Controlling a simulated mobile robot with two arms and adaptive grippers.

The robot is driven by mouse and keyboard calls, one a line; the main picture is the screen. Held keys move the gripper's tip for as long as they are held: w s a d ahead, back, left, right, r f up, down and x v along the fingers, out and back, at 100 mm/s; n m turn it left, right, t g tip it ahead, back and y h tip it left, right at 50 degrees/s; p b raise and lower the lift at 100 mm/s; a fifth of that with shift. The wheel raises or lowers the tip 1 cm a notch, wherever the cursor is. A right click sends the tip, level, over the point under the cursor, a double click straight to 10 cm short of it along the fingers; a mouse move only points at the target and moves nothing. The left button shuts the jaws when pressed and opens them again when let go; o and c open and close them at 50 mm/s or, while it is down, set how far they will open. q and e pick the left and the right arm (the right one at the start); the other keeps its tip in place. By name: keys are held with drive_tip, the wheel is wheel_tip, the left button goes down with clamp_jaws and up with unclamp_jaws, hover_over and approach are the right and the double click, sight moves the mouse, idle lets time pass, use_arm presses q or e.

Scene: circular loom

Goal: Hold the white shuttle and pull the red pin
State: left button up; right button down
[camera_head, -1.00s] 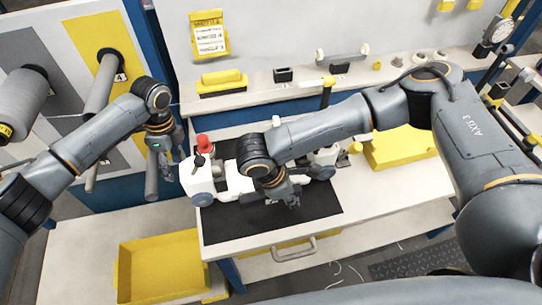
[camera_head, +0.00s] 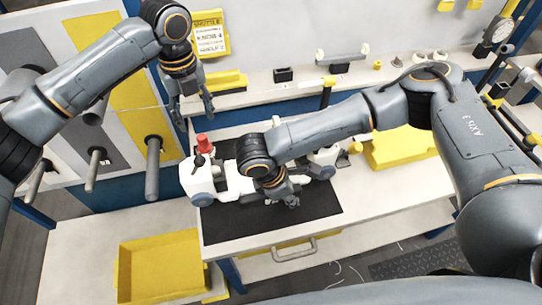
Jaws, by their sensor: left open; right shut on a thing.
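The white shuttle (camera_head: 196,178) lies on a black mat (camera_head: 230,228) on the workbench, its middle hidden under my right arm. The red pin (camera_head: 204,143) stands upright at the shuttle's left end. My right gripper (camera_head: 290,198) is low over the mat at the shuttle's middle and shut on the shuttle; its fingers are partly hidden by the wrist. My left gripper (camera_head: 192,114) is open and empty, raised above and behind the red pin, apart from it, with its fingers pointing down.
A yellow bin (camera_head: 160,268) stands at the lower left. Grey pegs (camera_head: 153,152) stick out from the panel at left. A shelf (camera_head: 300,86) with small parts runs behind.

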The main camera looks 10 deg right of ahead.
sight(201, 136)
use_arm(q)
wheel_tip(201, 136, down, 8)
drive_tip(key=shift+f, duration=0.15)
idle(0.3)
clamp_jaws()
